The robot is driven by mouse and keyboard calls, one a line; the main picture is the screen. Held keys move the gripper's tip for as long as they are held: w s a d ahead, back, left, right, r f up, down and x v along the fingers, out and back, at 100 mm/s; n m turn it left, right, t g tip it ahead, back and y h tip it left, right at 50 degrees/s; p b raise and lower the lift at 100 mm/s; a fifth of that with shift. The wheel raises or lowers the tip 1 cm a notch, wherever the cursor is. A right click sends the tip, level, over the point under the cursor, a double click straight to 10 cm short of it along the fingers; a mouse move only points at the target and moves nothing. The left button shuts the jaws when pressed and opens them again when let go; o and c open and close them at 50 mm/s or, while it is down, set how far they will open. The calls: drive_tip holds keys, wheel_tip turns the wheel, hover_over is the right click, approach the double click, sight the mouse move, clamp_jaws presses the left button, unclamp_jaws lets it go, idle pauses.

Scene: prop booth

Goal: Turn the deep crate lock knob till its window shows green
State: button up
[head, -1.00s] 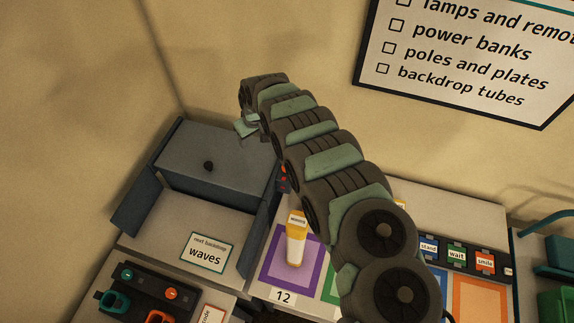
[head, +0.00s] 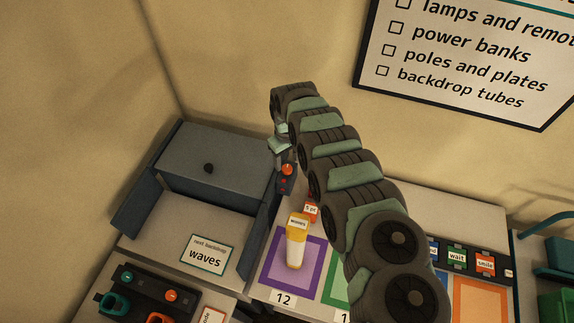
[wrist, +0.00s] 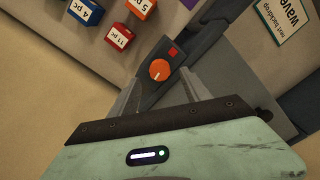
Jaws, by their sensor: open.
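The lock knob (wrist: 159,70) is a round orange dial with a white pointer mark, on a dark grey plate; it also shows in the head view (head: 287,169). Its small square window (wrist: 173,52) is red. The plate is at the right side of the grey-blue crate (head: 262,225). My gripper (wrist: 160,80) is open, its two pale fingers spread either side of the knob in the wrist view. I cannot tell how far above the knob they are. In the head view my gripper (head: 279,147) is partly hidden by my arm, just above the knob.
A yellow-and-white tube (head: 296,245) stands on a purple-framed square right of the crate. Small coloured blocks, one blue (wrist: 86,11) and one red (wrist: 119,37), are near the knob. A "waves" card (head: 207,254) lies at the crate's front. A dark tray (head: 140,290) is at lower left.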

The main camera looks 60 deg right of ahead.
sight(287, 168)
drive_tip(key=shift+f+b, duration=0.5)
drive_tip(key=shift+f, duration=1.5)
drive_tip(key=shift+c, duration=0.4)
clamp_jaws()
